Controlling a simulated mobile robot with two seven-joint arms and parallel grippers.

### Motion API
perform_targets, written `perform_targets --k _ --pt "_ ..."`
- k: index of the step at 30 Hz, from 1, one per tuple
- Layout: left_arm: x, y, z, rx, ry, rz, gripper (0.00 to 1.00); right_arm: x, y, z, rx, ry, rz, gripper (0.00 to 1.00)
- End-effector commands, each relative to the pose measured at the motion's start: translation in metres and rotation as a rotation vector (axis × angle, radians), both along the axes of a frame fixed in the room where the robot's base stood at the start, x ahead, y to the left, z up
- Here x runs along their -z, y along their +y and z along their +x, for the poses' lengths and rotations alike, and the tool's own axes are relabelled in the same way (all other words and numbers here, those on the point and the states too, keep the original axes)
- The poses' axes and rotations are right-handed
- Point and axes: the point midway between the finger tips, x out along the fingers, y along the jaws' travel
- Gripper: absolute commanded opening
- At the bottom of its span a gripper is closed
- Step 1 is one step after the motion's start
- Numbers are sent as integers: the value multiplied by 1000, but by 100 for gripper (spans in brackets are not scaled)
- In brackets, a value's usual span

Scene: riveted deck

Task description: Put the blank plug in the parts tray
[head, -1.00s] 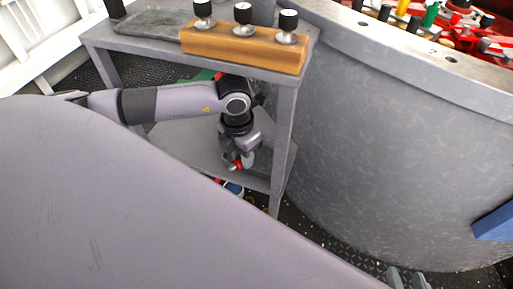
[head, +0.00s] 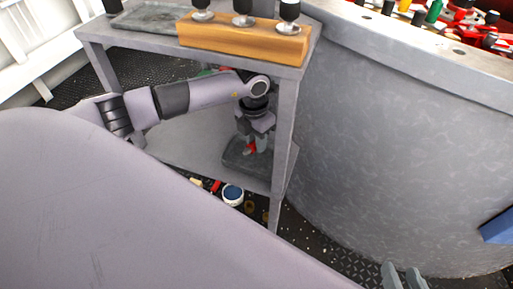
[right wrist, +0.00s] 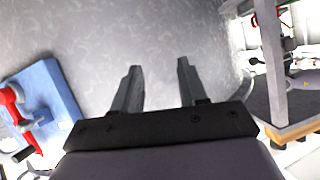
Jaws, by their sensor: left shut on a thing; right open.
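My left gripper (head: 257,148) is inside the metal stand, just above a dark grey tray (head: 234,163) on the lower shelf. It is shut on a small red piece (head: 250,149), which I take to be the blank plug; the fingers hide part of it. I cannot tell whether the piece touches the tray. Another shallow grey tray (head: 150,19) lies on the stand's top and looks empty. My right gripper (head: 403,276) is at the bottom right of the head view, open and empty; it also shows in the right wrist view (right wrist: 157,66).
A wooden block (head: 240,38) with black-capped knobs sits on the stand's top. The stand's front leg (head: 284,130) is close beside my left gripper. A blue-topped round container (head: 232,194) and small items lie on the floor below. A curved grey wall (head: 400,150) fills the right.

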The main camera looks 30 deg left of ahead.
Motion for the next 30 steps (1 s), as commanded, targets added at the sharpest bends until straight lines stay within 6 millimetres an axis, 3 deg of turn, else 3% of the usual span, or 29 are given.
perform_targets --k 1,5,18,19,21,30 --pt "14 0 -1 0 4 0 0 6 2 0 -1 5 13 43" --pt "36 0 0 0 2 0 0 2 10 7 -11 -9 66 43" --pt "40 1 4 0 1 1 0 4 14 6 -21 1 93 43" --pt "39 1 4 0 1 1 38 3 14 6 -21 1 94 43" --pt "38 1 4 0 1 1 54 3 14 6 -21 1 93 43" --pt "36 1 4 0 1 0 54 1 13 6 -20 0 90 43"
